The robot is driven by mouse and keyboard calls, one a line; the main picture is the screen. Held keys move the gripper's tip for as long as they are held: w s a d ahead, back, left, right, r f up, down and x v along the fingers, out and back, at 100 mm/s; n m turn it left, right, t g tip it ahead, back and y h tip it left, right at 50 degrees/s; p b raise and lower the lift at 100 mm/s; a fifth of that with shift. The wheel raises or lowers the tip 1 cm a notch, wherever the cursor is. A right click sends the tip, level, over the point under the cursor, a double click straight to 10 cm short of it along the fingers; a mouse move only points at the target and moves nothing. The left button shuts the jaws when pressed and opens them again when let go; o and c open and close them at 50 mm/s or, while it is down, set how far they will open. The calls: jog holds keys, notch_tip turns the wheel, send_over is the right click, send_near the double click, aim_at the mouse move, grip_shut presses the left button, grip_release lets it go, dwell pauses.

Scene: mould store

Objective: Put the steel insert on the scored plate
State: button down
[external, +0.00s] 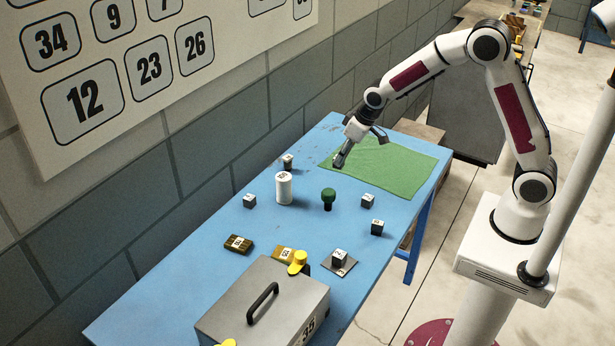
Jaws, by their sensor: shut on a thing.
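My gripper (339,161) is low over the left part of the green cloth, at the far end of the blue table. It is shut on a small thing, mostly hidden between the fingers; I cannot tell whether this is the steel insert. A flat grey square plate (350,266), perhaps the scored plate, lies near the grey case. A small dark block (339,257) with a pale numbered top stands on that plate. Similar small numbered blocks stand apart on the table: one at left (249,201), one at right (367,201), another nearer (377,228).
A white cylinder (284,188) stands before another block (288,161). A green knobbed piece (328,198) is nearby. Brass-coloured blocks (238,244) lie toward the front. A grey case (236,314) with a black handle fills the near end. The green cloth (398,168) is mostly clear.

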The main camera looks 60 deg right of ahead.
jog(key=shift+s+r, duration=0.6)
jog(key=shift+s, duration=2)
jog(key=w+a+r+n, duration=0.1)
jog(key=w+a, duration=0.5)
jog(key=a, duration=0.3)
jog(key=w+a+r+n, duration=0.1)
jog(key=w+a, duration=0.5)
jog(key=a, duration=0.4)
jog(key=w+a+n+y, duration=0.1)
jog(key=a, duration=1.9)
jog(key=shift+w+r+n, duration=0.15)
jog(key=shift+w+n, duration=0.05)
jog(key=shift+n, duration=0.2)
jog(key=shift+f, duration=2.5)
